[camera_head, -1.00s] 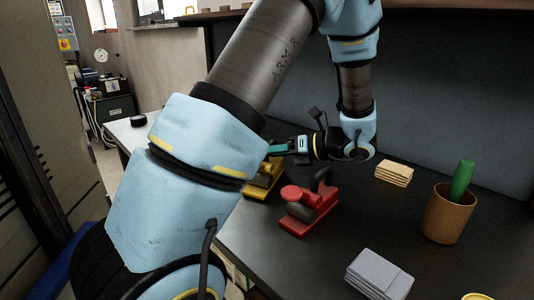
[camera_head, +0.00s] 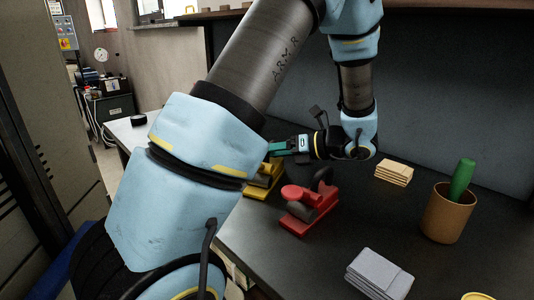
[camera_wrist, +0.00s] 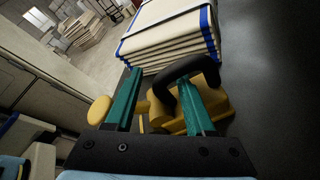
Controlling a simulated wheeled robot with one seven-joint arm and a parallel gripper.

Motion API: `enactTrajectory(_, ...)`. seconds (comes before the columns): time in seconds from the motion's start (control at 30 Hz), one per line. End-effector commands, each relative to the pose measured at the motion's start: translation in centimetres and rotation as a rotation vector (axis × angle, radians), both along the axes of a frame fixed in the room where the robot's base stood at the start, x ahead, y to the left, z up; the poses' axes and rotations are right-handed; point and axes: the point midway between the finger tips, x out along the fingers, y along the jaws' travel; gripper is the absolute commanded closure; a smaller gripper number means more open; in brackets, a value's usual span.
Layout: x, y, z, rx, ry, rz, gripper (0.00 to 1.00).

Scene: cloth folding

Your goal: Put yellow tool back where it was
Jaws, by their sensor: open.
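The yellow tool (camera_head: 260,187) stands on the dark table beyond the red tool, partly hidden by my arm in the head view. In the wrist view the yellow tool (camera_wrist: 215,103) shows its black arched handle and a round yellow knob. My gripper (camera_wrist: 160,82) is open, with two teal fingers apart. The handle's near end lies between the fingers, and the knob is outside the left finger. I cannot tell whether either finger touches the tool. In the head view my gripper (camera_head: 274,148) is just above the yellow tool, pointing left.
The red tool (camera_head: 308,210) stands close to the yellow one. A stack of white, blue-edged pieces (camera_wrist: 172,38) lies just beyond the yellow tool. Beige blocks (camera_head: 394,173), a brown cup (camera_head: 448,216) holding a green object, and grey folded cloths (camera_head: 378,276) are to the right.

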Motion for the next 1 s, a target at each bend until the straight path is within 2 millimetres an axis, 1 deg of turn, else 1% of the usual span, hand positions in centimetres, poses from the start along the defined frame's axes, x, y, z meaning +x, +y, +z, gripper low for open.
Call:
enactTrajectory(0.17, -1.2, -2.6, 0.7, -0.003, -0.001, -0.006, 0.45)
enactTrajectory(0.4, -3.3, -7.0, 2.3, -0.002, -0.001, -0.005, 0.45)
enactTrajectory(0.53, -4.2, -8.7, 3.0, -0.002, 0.000, -0.004, 0.45)
enactTrajectory(0.7, -4.8, -10.0, 3.5, -0.002, 0.001, -0.003, 0.45)
enactTrajectory(1.0, -5.0, -10.2, 3.6, 0.000, 0.002, -0.001, 0.45)
